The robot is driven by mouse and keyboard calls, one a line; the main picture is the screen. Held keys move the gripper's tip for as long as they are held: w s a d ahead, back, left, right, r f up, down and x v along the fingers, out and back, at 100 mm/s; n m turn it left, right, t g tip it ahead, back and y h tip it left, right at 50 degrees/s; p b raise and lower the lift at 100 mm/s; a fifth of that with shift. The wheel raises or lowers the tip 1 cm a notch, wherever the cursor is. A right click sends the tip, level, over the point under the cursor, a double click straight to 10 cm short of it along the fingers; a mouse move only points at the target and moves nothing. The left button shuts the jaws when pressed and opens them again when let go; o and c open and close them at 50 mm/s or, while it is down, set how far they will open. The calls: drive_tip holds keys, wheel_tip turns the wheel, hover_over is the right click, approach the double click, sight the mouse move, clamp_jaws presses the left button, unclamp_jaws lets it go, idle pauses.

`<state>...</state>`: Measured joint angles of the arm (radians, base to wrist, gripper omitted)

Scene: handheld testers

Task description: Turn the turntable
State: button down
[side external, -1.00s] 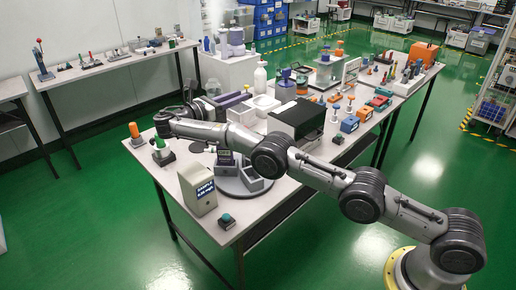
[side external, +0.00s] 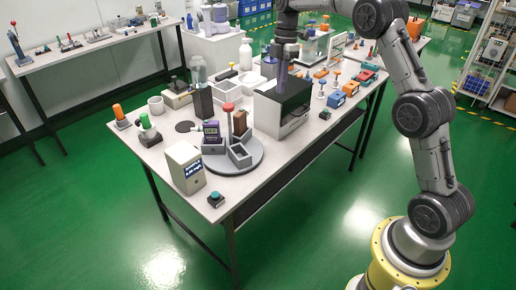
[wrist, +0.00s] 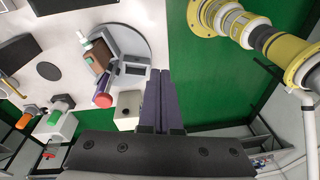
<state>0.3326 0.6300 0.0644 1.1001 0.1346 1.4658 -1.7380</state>
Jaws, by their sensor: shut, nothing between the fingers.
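The turntable (side external: 228,170) is a round grey disc on the near part of the table. In the wrist view the turntable (wrist: 138,48) is at upper centre, with the red top (wrist: 104,100) near the fingers. My gripper (side external: 281,84) is over the black-topped box, to the right of and behind the turntable. Its fingers (wrist: 160,72) are shut together and empty, apart from the turntable in the side view.
The black-topped box (side external: 283,97) stands close behind and right of the turntable. A white display box (side external: 186,167) and a teal button (side external: 215,199) are in front. Green (side external: 145,122) and orange (side external: 119,112) handled pieces stand left. Blue and orange items line the right side.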

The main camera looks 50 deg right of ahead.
wheel_tip(320, 180, up, 3)
drive_tip(key=m+t+y, duration=0.1)
drive_tip(key=t+y, duration=0.1)
approach(258, 163)
drive_tip(key=f, duration=0.2)
drive_tip(key=shift+s+d+f, duration=0.15)
drive_tip(key=shift+d+f, duration=0.15)
drive_tip(key=shift+f, duration=0.05)
drive_tip(key=a, duration=0.1)
drive_tip(key=w+a, duration=0.1)
drive_tip(key=a, duration=0.1)
drive_tip(key=shift+w+a, duration=0.15)
drive_tip(key=shift+a, duration=0.25)
drive_tip(key=shift+a+m, duration=0.55)
drive_tip(key=shift+m, duration=0.15)
